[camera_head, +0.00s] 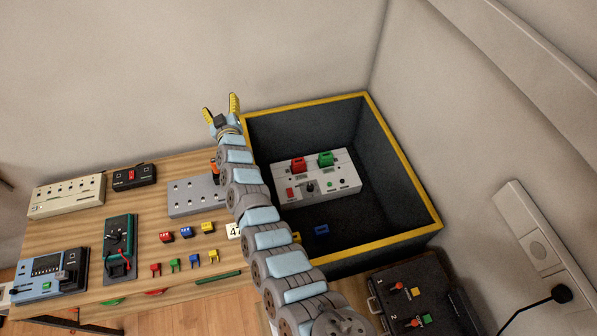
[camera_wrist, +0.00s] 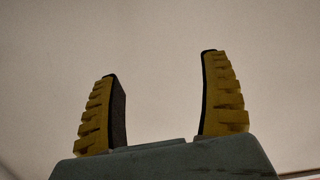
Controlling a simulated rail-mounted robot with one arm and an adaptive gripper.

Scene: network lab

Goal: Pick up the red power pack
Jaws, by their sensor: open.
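Several red things show in the head view, and I cannot tell for sure which is the power pack. A small red block (camera_head: 167,237) lies on the wooden table in a row with a blue block (camera_head: 187,232) and a yellow block (camera_head: 208,227). Another red block (camera_head: 298,164) sits beside a green block (camera_head: 325,159) on a white device (camera_head: 328,184) inside the dark crate. My gripper (camera_head: 221,106) is raised near the crate's far left corner, away from these blocks. In the wrist view my gripper (camera_wrist: 160,66) is open and empty, facing bare wall.
The yellow-rimmed crate (camera_head: 405,159) stands right of the table (camera_head: 65,230). A loose blue block (camera_head: 322,230) lies in it. A grey panel (camera_head: 195,195), several small coloured plugs (camera_head: 174,264) and other devices stand on the table. My arm crosses between table and crate.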

